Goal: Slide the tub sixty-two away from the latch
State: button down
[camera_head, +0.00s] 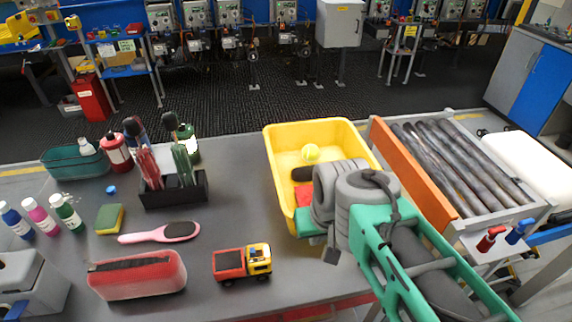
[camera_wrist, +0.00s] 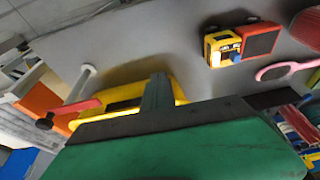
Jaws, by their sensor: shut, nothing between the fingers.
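A yellow tub (camera_head: 277,180) stands on the right side of the grey table in the head view. In the head view my arm covers the tub's near right part. A red lever with a black knob (camera_wrist: 44,123) shows left of the tub in the wrist view; whether it is the latch is unclear.
An orange board (camera_head: 418,180) separates the tub from a roller conveyor (camera_head: 462,165) on the right. A toy truck (camera_head: 242,263), pink brush (camera_head: 160,233), red case (camera_head: 137,276) and black brush holder (camera_head: 174,194) stand left of the tub. Bare table lies between them.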

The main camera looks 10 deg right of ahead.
jog(key=w+a+r+m+g+p, duration=0.1)
jog(key=w+r+m+p, duration=0.1)
jog(key=w+m, duration=0.65)
jog(key=w+r+m+g+p, duration=0.2)
jog(key=w+m, duration=0.2)
jog(key=w, duration=0.9)
jog(key=w+f+m, duration=0.1)
jog(key=w+f, duration=0.1)
jog(key=f, duration=0.2)
jog(key=w+f+m+p, duration=0.1)
jog(key=w+f+m, duration=0.1)
jog(key=f, duration=0.3)
jog(key=w+f+m+p, duration=0.1)
jog(key=w+f+m, duration=0.1)
jog(key=f, duration=0.2)
jog(key=shift+a+f, duration=0.25)
jog(key=shift+a, duration=0.1)
